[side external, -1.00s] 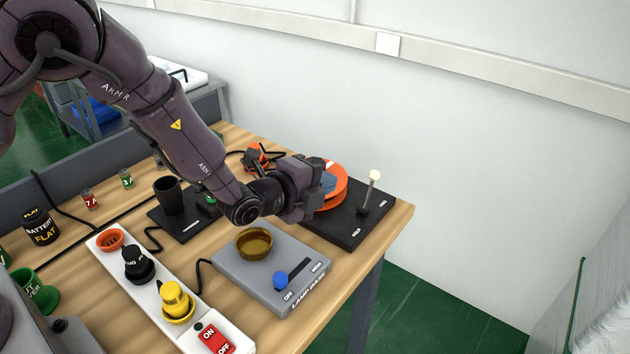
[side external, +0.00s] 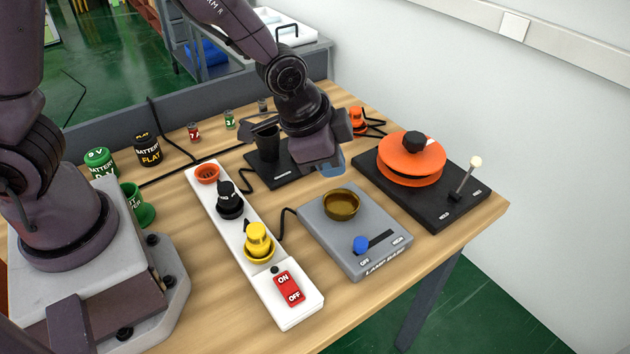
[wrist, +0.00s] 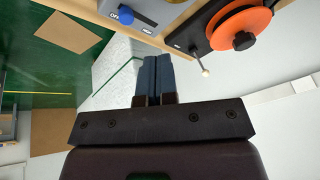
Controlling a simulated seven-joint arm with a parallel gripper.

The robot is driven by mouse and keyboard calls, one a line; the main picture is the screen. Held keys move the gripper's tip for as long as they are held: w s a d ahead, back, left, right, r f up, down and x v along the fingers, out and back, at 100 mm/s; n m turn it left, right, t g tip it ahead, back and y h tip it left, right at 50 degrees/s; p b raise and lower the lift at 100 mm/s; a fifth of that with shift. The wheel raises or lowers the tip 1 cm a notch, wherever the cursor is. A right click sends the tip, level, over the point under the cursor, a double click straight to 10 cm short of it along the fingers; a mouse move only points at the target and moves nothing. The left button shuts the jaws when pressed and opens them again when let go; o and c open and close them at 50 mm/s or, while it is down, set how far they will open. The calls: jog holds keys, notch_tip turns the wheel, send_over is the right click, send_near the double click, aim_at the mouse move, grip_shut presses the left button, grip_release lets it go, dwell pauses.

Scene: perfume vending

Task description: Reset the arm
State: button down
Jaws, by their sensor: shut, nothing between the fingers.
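In the wrist view, the fingers of my gripper (wrist: 154,78) also lie side by side and empty.
The air above the front is clear.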

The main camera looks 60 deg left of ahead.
jog(key=s+a+r+n, duration=0.3)
jog(key=s+a+r, duration=0.2)
jog(key=s+r, duration=0.3)
jog(key=s+a+r+n+t+y, duration=0.1)
jog(key=s+a+r+n, duration=0.3)
jog(key=s+r, duration=0.4)
jog(key=shift+s+a+r, duration=0.15)
jog(key=shift+a+r, duration=0.5)
jog(key=shift+r, duration=0.15)
jog(key=c, duration=1.8)
grip_release()
